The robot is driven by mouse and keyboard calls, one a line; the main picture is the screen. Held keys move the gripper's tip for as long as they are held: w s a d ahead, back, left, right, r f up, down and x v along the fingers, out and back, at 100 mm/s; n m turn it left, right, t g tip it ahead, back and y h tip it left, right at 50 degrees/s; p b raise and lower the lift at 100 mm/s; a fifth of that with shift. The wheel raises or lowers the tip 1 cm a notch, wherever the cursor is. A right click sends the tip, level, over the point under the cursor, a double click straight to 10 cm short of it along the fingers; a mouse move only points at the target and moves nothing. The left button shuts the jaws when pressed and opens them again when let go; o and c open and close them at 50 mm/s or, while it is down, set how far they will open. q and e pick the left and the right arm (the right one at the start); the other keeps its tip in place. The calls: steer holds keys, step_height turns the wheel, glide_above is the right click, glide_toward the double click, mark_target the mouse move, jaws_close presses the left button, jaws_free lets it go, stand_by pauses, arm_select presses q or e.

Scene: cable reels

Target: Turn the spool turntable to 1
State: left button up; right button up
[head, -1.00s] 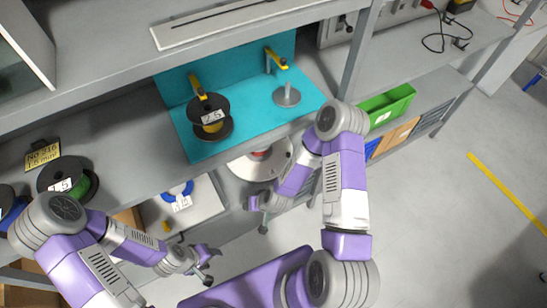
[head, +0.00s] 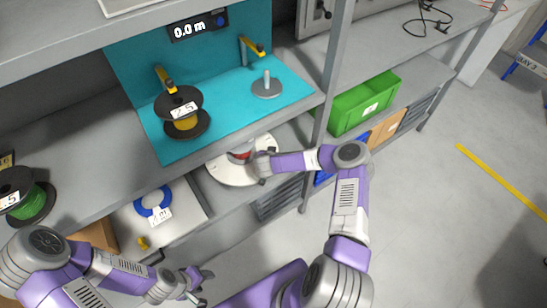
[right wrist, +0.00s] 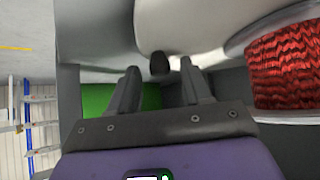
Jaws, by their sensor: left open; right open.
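The spool turntable (head: 225,171) is a white round disc on the lower shelf, under the teal mat. It carries a spool of red cable (head: 239,156), which also shows large at the right of the right wrist view (right wrist: 285,72). My right gripper (head: 262,164) is open at the disc's right edge and hides part of it. In the right wrist view a small dark knob (right wrist: 159,63) shows between the open fingertips; I cannot tell whether they touch it. No turntable numbers are readable. My left gripper (head: 203,283) is open and empty, low in front of the shelves.
A black reel labelled 2.5 (head: 183,112) and an empty grey spindle (head: 267,88) stand on the teal mat (head: 215,117) above. A blue ring (head: 153,201) lies left of the turntable. A green bin (head: 365,104) stands right of the shelf post (head: 331,70).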

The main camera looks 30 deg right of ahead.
steer(key=shift+w+d+f, duration=0.15)
steer(key=shift+f, duration=0.05)
jaws_close()
steer(key=shift+r, duration=0.1)
stand_by(0.4)
